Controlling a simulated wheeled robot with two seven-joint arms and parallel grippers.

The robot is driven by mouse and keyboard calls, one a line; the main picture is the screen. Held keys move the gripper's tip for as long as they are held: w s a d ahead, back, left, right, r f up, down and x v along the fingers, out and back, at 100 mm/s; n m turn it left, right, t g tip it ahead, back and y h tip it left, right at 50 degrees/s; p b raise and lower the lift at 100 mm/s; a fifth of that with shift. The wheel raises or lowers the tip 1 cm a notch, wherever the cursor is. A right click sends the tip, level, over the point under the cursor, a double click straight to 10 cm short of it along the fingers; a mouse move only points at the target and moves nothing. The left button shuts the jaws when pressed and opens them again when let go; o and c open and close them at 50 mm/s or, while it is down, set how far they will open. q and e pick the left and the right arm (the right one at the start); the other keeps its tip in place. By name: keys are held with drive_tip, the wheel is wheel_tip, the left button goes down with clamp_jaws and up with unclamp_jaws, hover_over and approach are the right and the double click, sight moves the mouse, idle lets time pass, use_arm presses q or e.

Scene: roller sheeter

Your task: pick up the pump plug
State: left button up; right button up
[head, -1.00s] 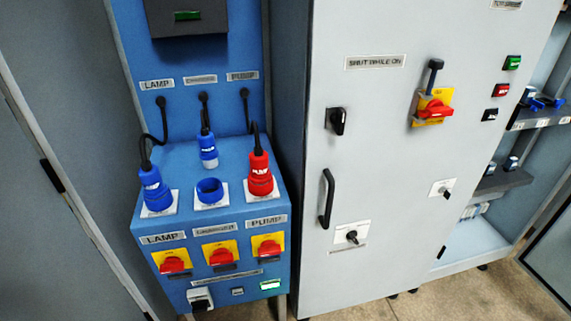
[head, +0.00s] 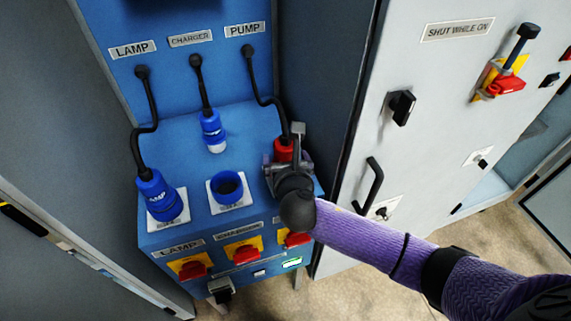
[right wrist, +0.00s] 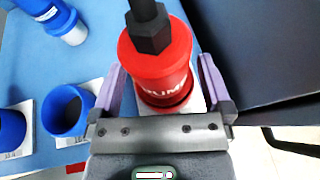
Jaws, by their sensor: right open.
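The red pump plug (head: 283,151) stands at the right end of the blue cabinet's top, under the PUMP label (head: 245,29), with its black cable rising from it. In the right wrist view the red plug (right wrist: 158,65) stands upright between the two purple fingers. My right gripper (head: 285,165) is open around the plug, one finger on each side; whether a finger touches it I cannot tell. The gripper hides the plug's lower part in the head view. My left gripper is not in view.
The blue lamp plug (head: 158,195) sits in its socket at the left. The blue charger plug (head: 213,130) hangs by its cable behind the empty blue charger socket (head: 228,189). Red switches line the cabinet front. A grey cabinet (head: 400,150) with a black handle (head: 370,187) stands close on the right.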

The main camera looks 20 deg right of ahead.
drive_tip(key=shift+w+d+f, duration=0.1)
drive_tip(key=shift+w+f, duration=0.25)
drive_tip(key=shift+w, duration=0.35)
drive_tip(key=shift+r, duration=0.1)
drive_tip(key=shift+c, duration=0.3)
